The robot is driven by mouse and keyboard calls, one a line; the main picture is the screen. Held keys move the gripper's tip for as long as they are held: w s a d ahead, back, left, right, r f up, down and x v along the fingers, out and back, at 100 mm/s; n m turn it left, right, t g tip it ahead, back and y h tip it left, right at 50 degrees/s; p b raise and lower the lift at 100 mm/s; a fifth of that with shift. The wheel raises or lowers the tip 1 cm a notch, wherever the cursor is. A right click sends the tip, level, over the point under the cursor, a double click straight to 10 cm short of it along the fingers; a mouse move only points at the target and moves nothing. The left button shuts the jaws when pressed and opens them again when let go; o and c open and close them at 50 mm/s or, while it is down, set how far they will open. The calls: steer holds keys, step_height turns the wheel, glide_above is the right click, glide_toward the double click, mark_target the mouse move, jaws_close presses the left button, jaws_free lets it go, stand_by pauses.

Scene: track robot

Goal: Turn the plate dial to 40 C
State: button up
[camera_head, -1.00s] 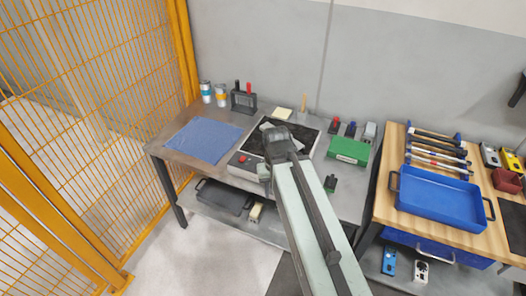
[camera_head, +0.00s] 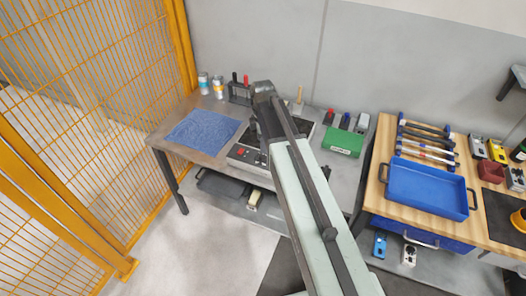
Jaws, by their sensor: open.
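The plate (camera_head: 300,127) is a flat unit with a black top and a pale front panel, on the grey metal table. A red spot (camera_head: 241,152) shows at the left of its front panel. My arm crosses over the plate and hides its middle and much of the front panel. I cannot make out the dial or its setting. My gripper (camera_head: 254,131) shows only as a small dark part below the arm's far end, over the plate's left side. Its fingers are too small to make out, and I cannot tell whether it touches anything.
A blue cloth (camera_head: 203,131) lies left of the plate. Cans (camera_head: 218,87) and a black tool holder (camera_head: 239,93) stand behind. A green box (camera_head: 343,141) is to the right. A wooden bench (camera_head: 378,180) with a blue tray (camera_head: 428,188) stands further right. Yellow mesh fence (camera_head: 85,110) borders the left.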

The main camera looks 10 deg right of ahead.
mark_target(262, 156)
step_height(262, 156, down, 8)
steer(key=b, duration=0.8)
steer(key=shift+w+f, duration=0.1)
steer(key=shift+w, duration=0.05)
steer(key=shift+c, duration=0.3)
jaws_close()
steer(key=shift+d, duration=0.25)
steer(key=shift+a, duration=0.2)
